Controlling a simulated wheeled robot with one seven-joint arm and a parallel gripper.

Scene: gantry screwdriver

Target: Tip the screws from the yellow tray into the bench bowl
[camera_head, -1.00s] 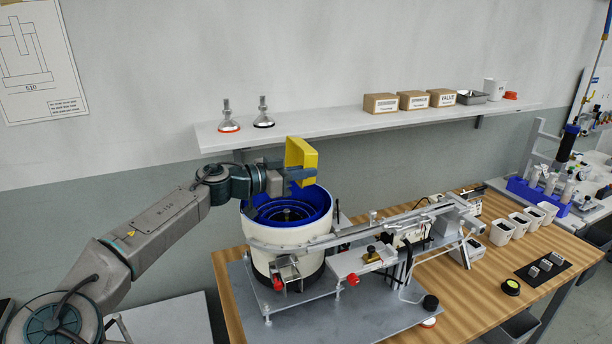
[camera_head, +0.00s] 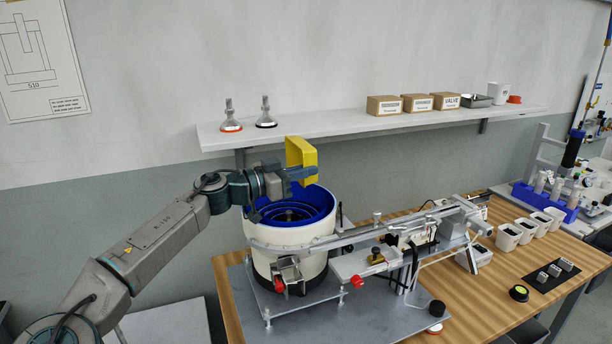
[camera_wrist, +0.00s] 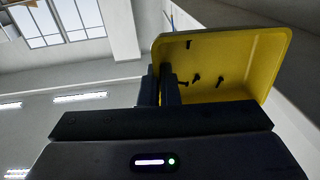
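The yellow tray (camera_head: 301,159) is held by my gripper (camera_head: 300,173) above the bench bowl. It is tipped well over onto its side in the head view. In the wrist view the inside of the yellow tray (camera_wrist: 230,62) faces the camera, with several dark screws (camera_wrist: 205,79) against it. My gripper's fingers (camera_wrist: 165,88) are shut on the tray's left edge there. The bench bowl (camera_head: 285,240) is a white drum with a blue spiral inside (camera_head: 312,215). Whether screws lie in it is too small to tell.
A metal rail (camera_head: 400,231) runs right from the bowl across the wooden bench (camera_head: 490,285). A wall shelf (camera_head: 340,128) behind carries cardboard boxes (camera_head: 416,103) and two metal feet (camera_head: 231,115). White bins (camera_head: 509,236) stand at the right.

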